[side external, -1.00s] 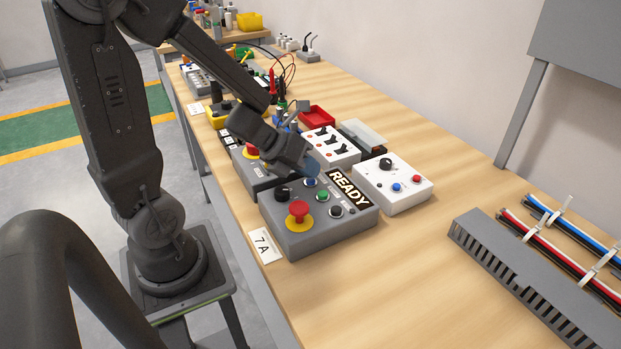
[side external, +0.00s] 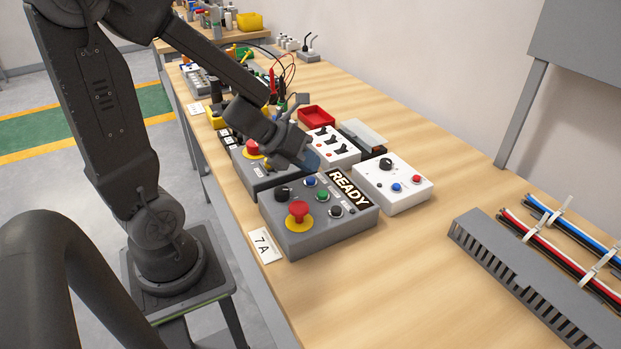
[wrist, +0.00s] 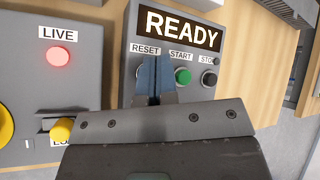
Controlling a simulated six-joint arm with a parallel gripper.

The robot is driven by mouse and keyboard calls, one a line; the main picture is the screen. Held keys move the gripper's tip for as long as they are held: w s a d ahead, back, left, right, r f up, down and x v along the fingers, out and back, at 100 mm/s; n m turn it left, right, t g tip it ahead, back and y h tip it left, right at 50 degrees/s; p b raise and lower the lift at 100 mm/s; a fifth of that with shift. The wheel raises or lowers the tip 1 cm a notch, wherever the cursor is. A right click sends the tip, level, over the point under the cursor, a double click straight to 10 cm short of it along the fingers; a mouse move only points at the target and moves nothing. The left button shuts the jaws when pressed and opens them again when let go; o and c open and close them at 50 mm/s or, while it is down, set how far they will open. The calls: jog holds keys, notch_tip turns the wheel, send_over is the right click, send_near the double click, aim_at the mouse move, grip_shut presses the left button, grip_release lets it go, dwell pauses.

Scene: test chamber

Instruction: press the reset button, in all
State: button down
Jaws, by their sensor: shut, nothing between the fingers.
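The grey control box (side external: 315,232) marked 7A has a READY display (side external: 349,188). In the side view its blue button (side external: 310,181) sits beside a green button (side external: 322,195) and a black button (side external: 335,211). The wrist view shows the RESET label (wrist: 145,49), with the green START button (wrist: 183,76) and dark STOP button (wrist: 209,78) to its right. My fingers cover the spot under RESET there. My gripper (side external: 312,160) is shut and empty, just above and behind the blue button, apart from it. Its blue fingertips (wrist: 154,72) show in the wrist view.
A red mushroom button (side external: 298,210) on a yellow base and a black knob (side external: 283,194) share the box. A white box (side external: 393,190) stands to its right. Another grey box with a LIVE lamp (wrist: 58,57) is beside it. Bare table lies in front.

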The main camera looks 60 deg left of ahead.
aim_at(310, 178)
jog(key=shift+r, duration=2.55)
jog(key=shift+w+r, duration=0.1)
notch_tip(310, 178, up, 7)
jog(key=n+t+y, duration=0.4)
jog(key=n+y, duration=0.2)
jog(key=n, duration=1)
jog(key=s+d+f+n+g+h, duration=0.1)
jog(key=s+d+n+g+h, duration=0.2)
jog(key=s+d+n+g, duration=0.4)
jog(key=s+d+n, duration=0.2)
jog(key=s+n, duration=0.2)
jog(key=n, duration=0.3)
jog(key=shift+s+d+n, duration=0.15)
jog(key=shift+d+n, duration=0.15)
jog(key=shift+d, duration=0.05)
